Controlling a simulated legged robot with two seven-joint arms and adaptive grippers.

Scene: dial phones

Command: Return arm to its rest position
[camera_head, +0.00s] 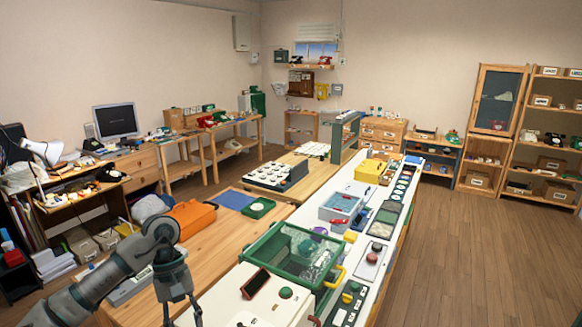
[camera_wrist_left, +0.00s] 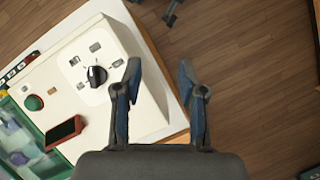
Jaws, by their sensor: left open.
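My left arm comes in from the lower left in the head view. Its gripper (camera_head: 181,310) points down beside the left end of a white panel box (camera_head: 268,306). In the left wrist view the fingers of the left gripper (camera_wrist_left: 160,72) are spread apart with nothing between them. The left finger overlaps the edge of the white panel box (camera_wrist_left: 146,112), and the right finger is over the wooden floor.
A green-framed clear bin (camera_head: 290,250) stands behind the panel box. A wooden bench (camera_head: 205,262) with an orange case (camera_head: 191,218) lies behind my left arm. Open wooden floor (camera_head: 470,260) lies to the right.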

